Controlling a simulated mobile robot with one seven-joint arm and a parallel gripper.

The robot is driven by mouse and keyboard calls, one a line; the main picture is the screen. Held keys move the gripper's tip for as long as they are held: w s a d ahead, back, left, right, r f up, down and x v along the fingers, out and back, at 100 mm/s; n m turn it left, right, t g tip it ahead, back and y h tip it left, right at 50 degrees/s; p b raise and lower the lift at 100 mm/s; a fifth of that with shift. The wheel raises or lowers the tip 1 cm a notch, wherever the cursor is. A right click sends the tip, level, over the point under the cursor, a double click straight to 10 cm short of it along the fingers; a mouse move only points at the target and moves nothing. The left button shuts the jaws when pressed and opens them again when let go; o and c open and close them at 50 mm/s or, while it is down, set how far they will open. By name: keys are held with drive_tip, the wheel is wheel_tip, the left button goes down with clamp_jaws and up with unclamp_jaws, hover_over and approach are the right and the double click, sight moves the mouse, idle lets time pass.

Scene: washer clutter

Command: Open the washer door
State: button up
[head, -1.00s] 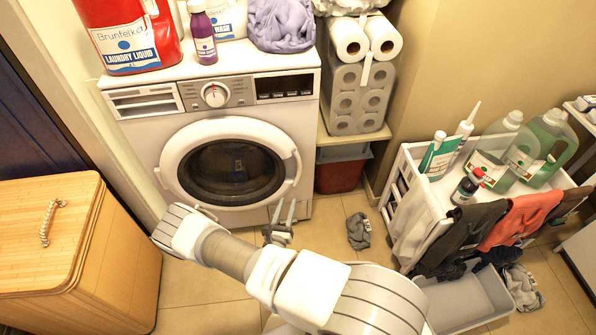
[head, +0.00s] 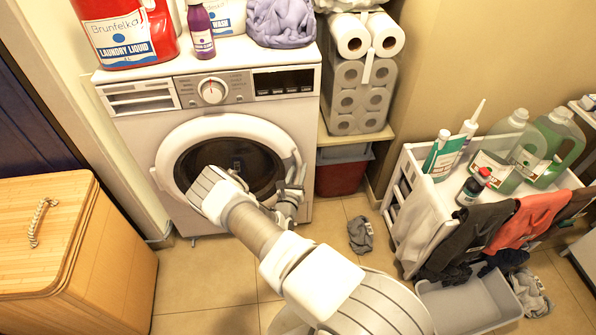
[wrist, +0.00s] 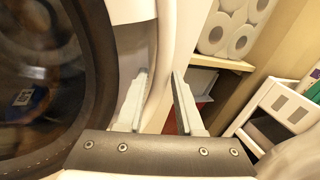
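The white washer (head: 130,132) stands against the back wall, with its round door (head: 180,140) closed. The door has a white rim and dark glass, and the rim and glass also show in the wrist view (wrist: 50,80). My gripper (head: 293,172) is at the right side of the door rim, where the handle is mostly hidden. In the wrist view my gripper (wrist: 162,85) is open, its two fingers apart. The white right edge of the door runs between the fingertips in that picture; I cannot tell whether they touch it. My arm covers the lower part of the door.
A wooden hamper (head: 45,240) stands at left. Shelves with paper rolls (head: 358,90) and a red bin (head: 340,175) are right of the washer. A white cart (head: 412,180) with bottles and cloths is farther right. A grey sock (head: 361,235) lies on the floor.

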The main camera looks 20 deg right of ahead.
clamp_jaws()
idle(1.4)
